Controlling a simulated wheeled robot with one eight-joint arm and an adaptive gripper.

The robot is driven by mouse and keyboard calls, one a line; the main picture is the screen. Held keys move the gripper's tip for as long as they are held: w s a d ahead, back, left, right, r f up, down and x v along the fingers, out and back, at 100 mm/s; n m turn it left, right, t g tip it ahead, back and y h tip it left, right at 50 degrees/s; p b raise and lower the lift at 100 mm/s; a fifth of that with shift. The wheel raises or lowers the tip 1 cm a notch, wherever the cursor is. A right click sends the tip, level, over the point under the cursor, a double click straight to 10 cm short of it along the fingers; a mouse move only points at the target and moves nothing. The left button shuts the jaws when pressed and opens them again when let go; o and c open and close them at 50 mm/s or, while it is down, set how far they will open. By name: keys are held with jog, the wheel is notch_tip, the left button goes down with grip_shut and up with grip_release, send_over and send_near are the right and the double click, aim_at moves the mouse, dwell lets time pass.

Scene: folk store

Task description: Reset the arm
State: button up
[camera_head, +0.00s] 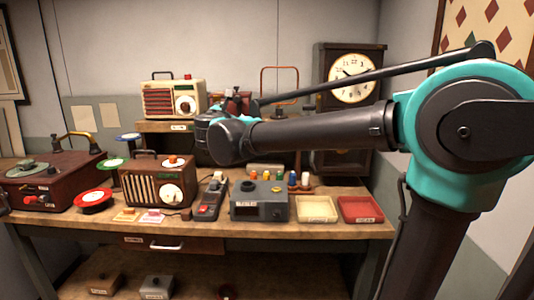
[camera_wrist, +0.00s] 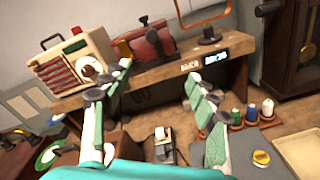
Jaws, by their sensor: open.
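My arm reaches in from the right across the head view, raised above the workbench (camera_head: 320,190). My gripper shows in the wrist view (camera_wrist: 157,88) with its two green-padded fingers spread wide and nothing between them. In the head view the arm's dark end hides most of the gripper. The fingers point toward the raised shelf (camera_wrist: 150,85) at the back of the bench. I cannot tell how far they are from it.
A cream radio (camera_head: 173,98) stands on the shelf. A brown radio (camera_head: 158,182), grey box (camera_head: 259,207), cream tray (camera_head: 317,209) and red tray (camera_head: 360,209) stand on the bench. A record player (camera_head: 45,182) is left. A clock (camera_head: 352,78) stands behind my arm.

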jog(key=s+d+f+m+g+h, duration=0.2)
jog(key=s+d+f+m+g, duration=0.2)
jog(key=d+f+m, duration=0.65)
jog(key=s+d+f+m+g+h, duration=0.25)
jog(key=d+f+m+g, duration=0.2)
jog(key=d+f, duration=1.05)
jog(key=s+d+f+m+g+y, duration=0.2)
jog(key=s+d+f+m, duration=0.1)
jog(key=s+f+m, duration=0.4)
jog(key=s+d+f+m+g+y, duration=0.2)
jog(key=s+f+m, duration=0.5)
jog(key=s+f, duration=0.4)
jog(key=s+g+y, duration=0.1)
jog(key=s, duration=0.3)
jog(key=shift+s+d+f, duration=0.15)
jog(key=shift+d+f, duration=0.2)
jog(key=shift+d, duration=0.05)
